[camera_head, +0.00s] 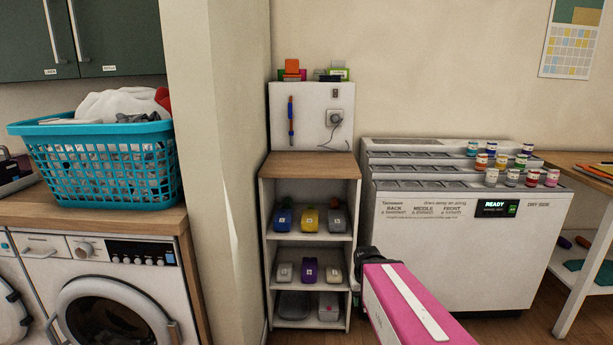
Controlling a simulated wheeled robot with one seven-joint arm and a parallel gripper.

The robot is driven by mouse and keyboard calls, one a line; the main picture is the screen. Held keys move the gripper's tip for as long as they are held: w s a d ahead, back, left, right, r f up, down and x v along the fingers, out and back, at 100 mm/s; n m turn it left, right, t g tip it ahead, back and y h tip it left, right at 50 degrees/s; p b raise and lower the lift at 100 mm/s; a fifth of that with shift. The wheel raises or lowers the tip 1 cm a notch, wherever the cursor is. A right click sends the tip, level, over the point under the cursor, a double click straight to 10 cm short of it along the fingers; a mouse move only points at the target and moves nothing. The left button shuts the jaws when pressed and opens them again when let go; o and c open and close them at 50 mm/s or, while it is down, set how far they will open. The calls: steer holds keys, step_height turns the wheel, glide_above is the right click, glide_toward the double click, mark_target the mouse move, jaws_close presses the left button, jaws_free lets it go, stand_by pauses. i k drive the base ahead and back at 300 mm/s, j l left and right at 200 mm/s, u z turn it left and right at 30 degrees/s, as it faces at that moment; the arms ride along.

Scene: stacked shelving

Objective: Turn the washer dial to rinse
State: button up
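A white front-loading washer (150,268) stands under the wooden counter at the lower left. Its round dark door is cut by the bottom edge of the picture. A round knob, which looks like the dial (84,249), sits on the front panel left of a black display. Its marks and pointer are too small to read, so I cannot tell its setting. A second white machine (8,262) shows partly at the left edge. My pink arm enters at the lower right, far from the washer, ending in a dark part. No gripper fingers show.
A blue laundry basket (100,129) with clothes stands on the counter (150,219). A wall pillar (215,150) and a small shelf unit (310,165) stand right of the washer.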

mark_target(83, 250)
steer(key=u, duration=2.1)
